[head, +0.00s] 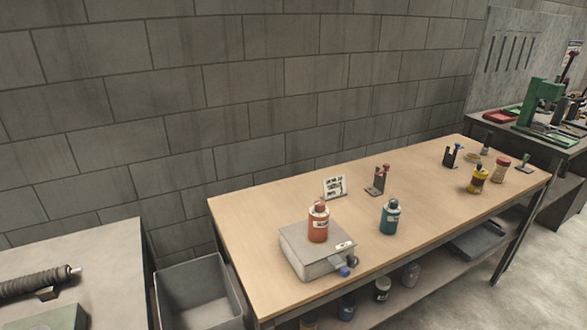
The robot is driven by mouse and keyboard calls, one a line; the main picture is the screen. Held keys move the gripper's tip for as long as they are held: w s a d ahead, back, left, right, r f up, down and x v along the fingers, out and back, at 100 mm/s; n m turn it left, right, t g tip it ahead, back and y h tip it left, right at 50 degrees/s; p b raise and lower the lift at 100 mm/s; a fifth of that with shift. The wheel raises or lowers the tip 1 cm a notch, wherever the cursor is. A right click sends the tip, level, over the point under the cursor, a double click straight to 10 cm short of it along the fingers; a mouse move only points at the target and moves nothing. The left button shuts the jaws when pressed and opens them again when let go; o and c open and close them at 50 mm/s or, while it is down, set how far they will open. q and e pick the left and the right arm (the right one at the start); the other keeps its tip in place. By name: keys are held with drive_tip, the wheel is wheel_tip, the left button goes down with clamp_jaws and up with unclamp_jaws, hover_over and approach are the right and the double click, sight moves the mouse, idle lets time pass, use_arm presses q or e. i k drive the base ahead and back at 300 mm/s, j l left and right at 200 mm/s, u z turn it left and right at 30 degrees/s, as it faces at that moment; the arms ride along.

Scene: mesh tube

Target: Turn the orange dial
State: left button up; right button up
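I cannot make out an orange dial in the head view. A grey box (300,255) sits at the near left of the wooden workbench (240,225). An orange-red bottle (318,226) with a cap stands upright on or directly in front of the box's top. Small blue and dark knob-like parts (345,270) show at the box's front right corner, with a pale label (345,246) near them. Neither of my grippers is in view.
A teal bottle (389,220), a small sign (335,187) and a dark holder (376,182) stand on the bench. A yellow bottle (478,180) stands farther right. A green press (535,105) is on the far table. A grey bin (195,290) stands left of the bench.

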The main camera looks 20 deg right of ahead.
sight(319, 205)
drive_tip(key=i+l+u, duration=0.1)
drive_tip(key=l+u, duration=0.75)
drive_tip(key=l, duration=0.15)
